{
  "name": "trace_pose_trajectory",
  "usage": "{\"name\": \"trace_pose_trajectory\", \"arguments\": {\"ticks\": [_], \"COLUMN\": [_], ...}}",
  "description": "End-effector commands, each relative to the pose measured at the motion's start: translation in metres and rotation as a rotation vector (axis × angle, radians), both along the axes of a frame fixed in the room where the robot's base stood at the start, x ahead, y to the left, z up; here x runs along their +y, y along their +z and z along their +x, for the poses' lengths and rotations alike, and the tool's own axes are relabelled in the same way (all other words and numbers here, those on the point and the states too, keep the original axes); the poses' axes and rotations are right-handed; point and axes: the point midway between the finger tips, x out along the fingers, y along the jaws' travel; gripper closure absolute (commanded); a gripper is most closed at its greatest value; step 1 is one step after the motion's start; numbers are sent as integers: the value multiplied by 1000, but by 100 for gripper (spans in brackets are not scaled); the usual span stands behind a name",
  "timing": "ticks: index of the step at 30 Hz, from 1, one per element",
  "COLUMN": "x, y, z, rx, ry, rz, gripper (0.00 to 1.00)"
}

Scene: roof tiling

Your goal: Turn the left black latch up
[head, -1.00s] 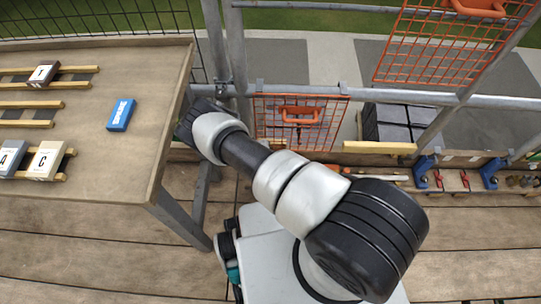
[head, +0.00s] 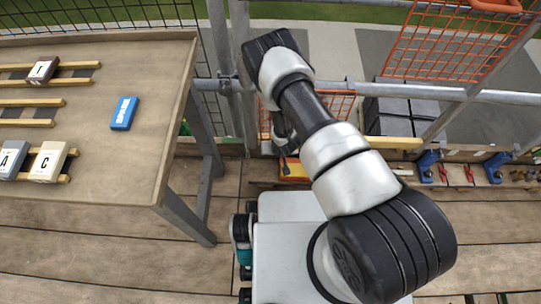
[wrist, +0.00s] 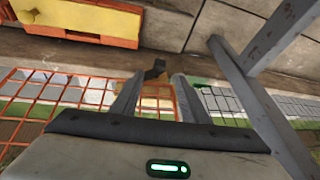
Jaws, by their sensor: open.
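An orange and yellow case (wrist: 85,22) lies at the top left of the wrist view. The case also shows in the head view (head: 295,172), partly hidden by my arm. My gripper (wrist: 157,80) is open and empty, its two fingers apart and off to the side of the case. A small black piece (wrist: 155,68) shows near the fingertips; I cannot tell what it belongs to. In the head view my gripper (head: 286,166) hangs low, mostly hidden.
A wooden table (head: 120,180) with lettered tiles and a blue block (head: 124,113) stands at the left. A metal pole (head: 241,70) and orange mesh (head: 462,45) stand behind my arm. Blue clamps (head: 428,165) line the shelf at the right. Plank floor in front is clear.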

Motion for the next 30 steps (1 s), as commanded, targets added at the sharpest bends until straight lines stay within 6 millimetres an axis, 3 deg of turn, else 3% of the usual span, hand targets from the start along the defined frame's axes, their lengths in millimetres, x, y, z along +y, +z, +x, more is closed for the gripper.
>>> {"name": "trace_pose_trajectory", "arguments": {"ticks": [3,12,26,30], "x": [4,12,13,13], "y": [-30,-75,-85,-85], "z": [10,29,34,35], "rx": [0,0,1,1], "ry": [1,0,-1,-1], "rz": [0,1,-1,-1], "gripper": [59,59,59,81]}}
